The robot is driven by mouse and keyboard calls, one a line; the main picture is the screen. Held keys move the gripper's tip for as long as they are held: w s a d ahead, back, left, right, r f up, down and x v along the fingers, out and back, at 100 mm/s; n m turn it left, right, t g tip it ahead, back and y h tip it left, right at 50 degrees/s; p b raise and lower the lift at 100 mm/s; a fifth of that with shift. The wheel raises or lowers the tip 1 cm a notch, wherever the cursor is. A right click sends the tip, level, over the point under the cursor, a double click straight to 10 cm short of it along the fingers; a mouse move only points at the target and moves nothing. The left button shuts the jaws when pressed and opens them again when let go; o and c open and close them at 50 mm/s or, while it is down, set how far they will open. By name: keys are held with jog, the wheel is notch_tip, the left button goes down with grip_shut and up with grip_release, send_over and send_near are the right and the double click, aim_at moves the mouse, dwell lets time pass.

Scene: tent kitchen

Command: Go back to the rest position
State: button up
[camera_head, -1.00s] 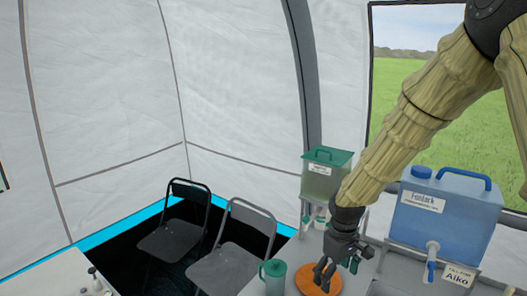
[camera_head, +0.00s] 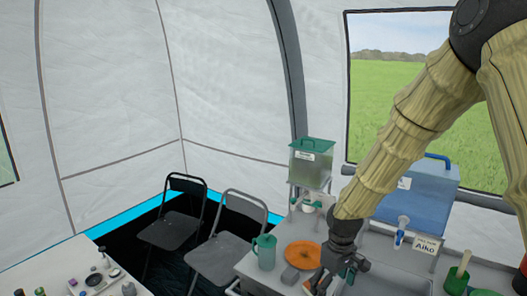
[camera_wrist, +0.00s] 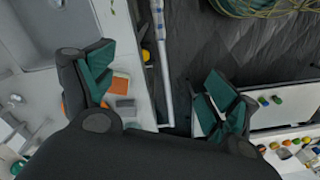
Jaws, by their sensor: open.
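My gripper (camera_head: 337,272) is at the lower right of the head view, over the counter just right of the orange plate (camera_head: 302,254). In the wrist view my gripper (camera_wrist: 155,88) has its two green-padded fingers spread wide, with nothing between them. The fingers and wrist hide part of the counter in the head view. The wrist view looks down on the counter edge and the dark floor.
A teal jug (camera_head: 265,252) stands left of the plate. A green-lidded dispenser (camera_head: 311,163) and a blue water container (camera_head: 425,190) stand behind. Two folding chairs (camera_head: 220,254) and a white table (camera_head: 70,268) are to the left. A sink (camera_head: 395,282) is at right.

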jog(key=s+f+m+b, duration=0.1)
jog(key=s+f, duration=0.3)
jog(key=f, duration=0.3)
jog(key=s+f+m+y+b, duration=0.1)
jog(key=s+f+b, duration=0.15)
jog(key=f, duration=0.55)
jog(key=s+f+m, duration=0.1)
jog(key=s+f, duration=0.4)
jog(key=f, duration=0.2)
jog(key=s+d+f+m+b, duration=0.1)
jog(key=s+f+m+b, duration=0.1)
jog(key=s+f, duration=0.7)
jog(key=s+d+f+m+h+b, duration=0.1)
jog(key=s+d+f+b, duration=0.1)
jog(key=s+f, duration=0.7)
jog(key=s+b, duration=0.1)
jog(key=s, duration=0.4)
jog(key=shift+s+d+f+m+b, duration=0.15)
jog(key=shift+s+d+m+b, duration=0.05)
jog(key=shift+m+b, duration=0.2)
